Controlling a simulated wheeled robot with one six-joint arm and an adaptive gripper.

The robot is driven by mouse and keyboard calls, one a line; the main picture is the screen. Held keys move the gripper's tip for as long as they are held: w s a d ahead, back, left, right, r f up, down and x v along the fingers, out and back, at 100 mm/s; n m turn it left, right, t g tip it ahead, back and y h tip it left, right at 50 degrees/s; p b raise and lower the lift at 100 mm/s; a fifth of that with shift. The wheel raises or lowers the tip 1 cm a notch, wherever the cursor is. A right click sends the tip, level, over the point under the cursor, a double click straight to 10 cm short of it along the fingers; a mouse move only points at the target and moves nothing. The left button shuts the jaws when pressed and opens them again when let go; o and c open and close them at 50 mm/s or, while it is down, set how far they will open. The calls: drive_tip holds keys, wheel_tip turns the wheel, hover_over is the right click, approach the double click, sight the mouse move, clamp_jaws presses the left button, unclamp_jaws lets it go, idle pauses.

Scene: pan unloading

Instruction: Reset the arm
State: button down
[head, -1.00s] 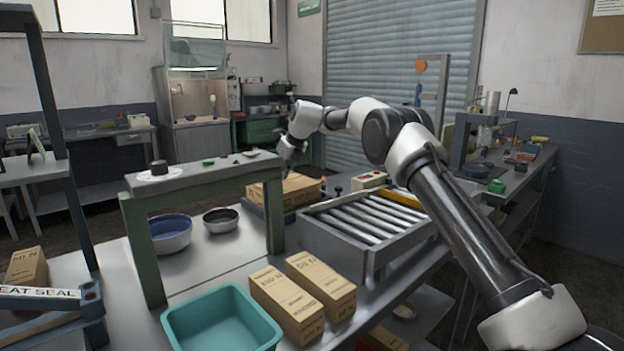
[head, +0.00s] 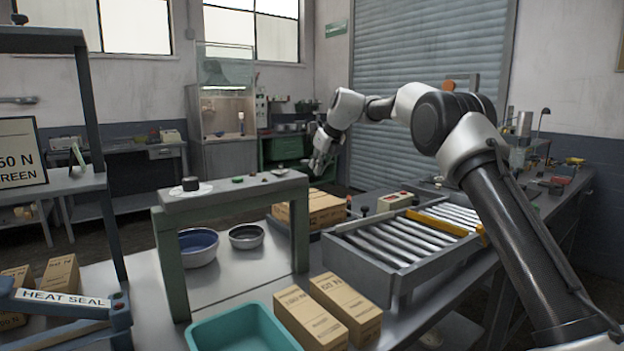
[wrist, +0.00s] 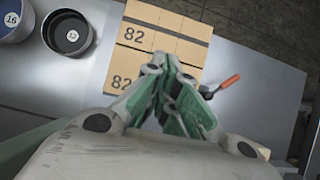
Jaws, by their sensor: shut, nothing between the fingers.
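My gripper (head: 320,166) is at the end of my raised arm, above and behind the green-legged stand in the head view. In the wrist view my gripper (wrist: 168,62) has its fingertips together, with nothing between them. Below it lies a cardboard box (wrist: 180,28) marked 82, which also shows in the head view as a box (head: 318,208) at the far end of the roller frame. The gripper appears above the box and apart from it.
The green-legged stand (head: 228,193) holds small items on top, with bowls (head: 197,248) beneath. A roller frame (head: 372,262) lies right of it. Cardboard boxes (head: 310,318) and a teal bin (head: 240,330) are in front. A red-handled tool (wrist: 228,83) lies beside the marked box.

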drive_tip(key=w+r+m+t+y, duration=0.3)
drive_tip(key=w+r+m+t, duration=0.2)
drive_tip(key=w+r+m, duration=0.25)
drive_tip(key=d+r+m+t+h, duration=0.3)
drive_tip(key=d+r+m, duration=0.2)
drive_tip(key=d+m, duration=0.25)
drive_tip(key=s+d+m+g+h, duration=0.1)
drive_tip(key=s+d+m+h, duration=0.2)
drive_tip(key=s+d+m, duration=0.35)
drive_tip(key=s+d+m+h, duration=0.35)
drive_tip(key=d+m, duration=0.35)
drive_tip(key=d, duration=0.5)
drive_tip(key=s+d+f+m+g, duration=0.2)
drive_tip(key=s+d+f+m, duration=0.1)
drive_tip(key=s, duration=0.6)
drive_tip(key=s+d+f+m+g+h, duration=0.1)
drive_tip(key=s+d+f+m+g, duration=0.2)
drive_tip(key=s, duration=0.5)
drive_tip(key=s+d+f+m+g, duration=0.2)
drive_tip(key=s+d+f+m, duration=0.15)
drive_tip(key=s, duration=0.55)
drive_tip(key=s+f+m+y, duration=0.2)
drive_tip(key=s, duration=1.3)
drive_tip(key=s+a+f+m+g+y, duration=0.1)
drive_tip(key=s+f+m, duration=0.2)
drive_tip(key=s, duration=1.1)
drive_tip(key=shift+s+a+f+y, duration=0.3)
drive_tip(key=shift+s+y, duration=0.05)
drive_tip(key=shift+s, duration=0.05)
